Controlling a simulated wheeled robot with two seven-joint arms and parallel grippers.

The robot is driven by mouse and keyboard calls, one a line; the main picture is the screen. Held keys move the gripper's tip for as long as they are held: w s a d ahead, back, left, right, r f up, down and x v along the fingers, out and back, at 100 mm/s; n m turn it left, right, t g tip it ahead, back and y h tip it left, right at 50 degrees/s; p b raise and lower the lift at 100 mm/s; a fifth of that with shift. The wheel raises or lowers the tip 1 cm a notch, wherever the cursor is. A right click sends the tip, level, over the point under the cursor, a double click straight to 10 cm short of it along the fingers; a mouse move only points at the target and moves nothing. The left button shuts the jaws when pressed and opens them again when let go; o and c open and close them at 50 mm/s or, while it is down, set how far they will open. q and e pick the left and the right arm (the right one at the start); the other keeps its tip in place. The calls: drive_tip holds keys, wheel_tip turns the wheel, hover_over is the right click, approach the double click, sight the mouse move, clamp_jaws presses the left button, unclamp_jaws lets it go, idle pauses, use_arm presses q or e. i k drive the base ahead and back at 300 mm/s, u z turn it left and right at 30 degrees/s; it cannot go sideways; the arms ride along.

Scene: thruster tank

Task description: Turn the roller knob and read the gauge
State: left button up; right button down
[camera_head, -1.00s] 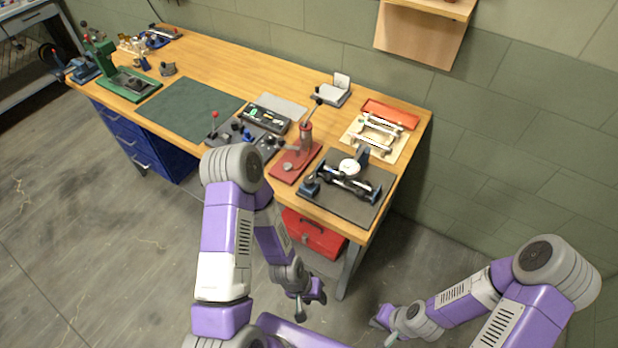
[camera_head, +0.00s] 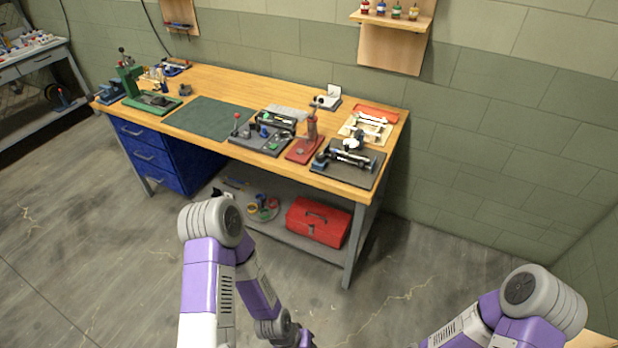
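A dark base plate (camera_head: 366,178) lies at the right end of the wooden workbench. On it is a roller fixture (camera_head: 349,158) with a bar and blue end parts. A small white round dial gauge (camera_head: 353,143) stands behind the bar. Its face is too small to read, and I cannot make out the knob clearly. My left gripper (camera_head: 298,338) is at the bottom edge, partly cut off, well short of the bench and touching nothing I can see. Its fingers do not show clearly. My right arm comes in at the lower right, and its gripper is out of view.
The workbench (camera_head: 225,83) also holds a red press (camera_head: 304,148), a grey lever fixture (camera_head: 262,137), a green mat (camera_head: 208,117) and a green press (camera_head: 150,102). A red toolbox (camera_head: 318,222) sits on the lower shelf. Open floor lies before the bench.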

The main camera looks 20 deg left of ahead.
sight(319, 157)
drive_tip(key=z, duration=0.9)
drive_tip(key=i, duration=1.25)
drive_tip(key=u, duration=0.3)
